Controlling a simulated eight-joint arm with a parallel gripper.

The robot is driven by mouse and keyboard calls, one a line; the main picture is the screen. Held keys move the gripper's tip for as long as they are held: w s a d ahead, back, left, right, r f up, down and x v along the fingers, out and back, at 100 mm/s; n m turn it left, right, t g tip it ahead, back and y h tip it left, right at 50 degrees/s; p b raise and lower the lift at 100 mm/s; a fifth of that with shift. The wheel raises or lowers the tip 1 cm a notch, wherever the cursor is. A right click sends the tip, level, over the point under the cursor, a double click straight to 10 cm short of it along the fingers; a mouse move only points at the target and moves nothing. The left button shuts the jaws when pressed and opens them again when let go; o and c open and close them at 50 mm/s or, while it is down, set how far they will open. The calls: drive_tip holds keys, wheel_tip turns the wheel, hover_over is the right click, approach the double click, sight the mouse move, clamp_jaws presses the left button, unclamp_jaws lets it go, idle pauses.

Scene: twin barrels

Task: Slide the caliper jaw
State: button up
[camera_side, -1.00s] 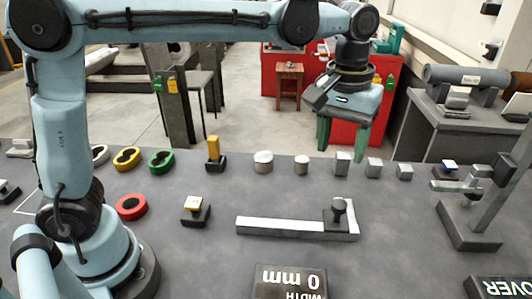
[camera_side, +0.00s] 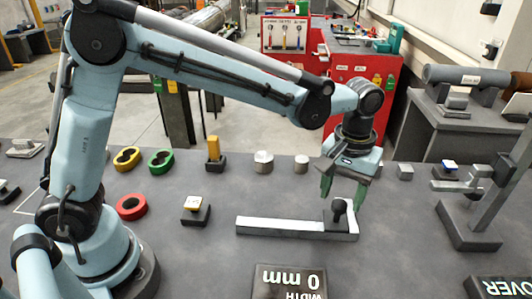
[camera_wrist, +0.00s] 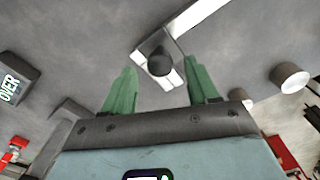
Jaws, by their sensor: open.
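The caliper (camera_side: 275,225) lies flat on the grey table in the side view, a long pale bar with an upturned end at the right. Its dark sliding jaw with a round knob (camera_side: 339,207) sits near that right end. In the wrist view the knob (camera_wrist: 160,64) shows between my fingers, beyond their tips. My gripper (camera_side: 343,192), with green fingers, is open, pointing down just above the knob. In the wrist view my gripper (camera_wrist: 158,82) has one finger on each side of the knob, apart from it.
A display block (camera_side: 289,281) reading "0 mm WIDTH" stands in front of the caliper. A stand with an upright post (camera_side: 470,225) is to the right. Small blocks and cylinders (camera_side: 264,162) line the back. A gauge block (camera_side: 196,210) and a red ring (camera_side: 131,207) lie left.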

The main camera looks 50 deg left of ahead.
drive_tip(key=shift+f, duration=0.9)
clamp_jaws()
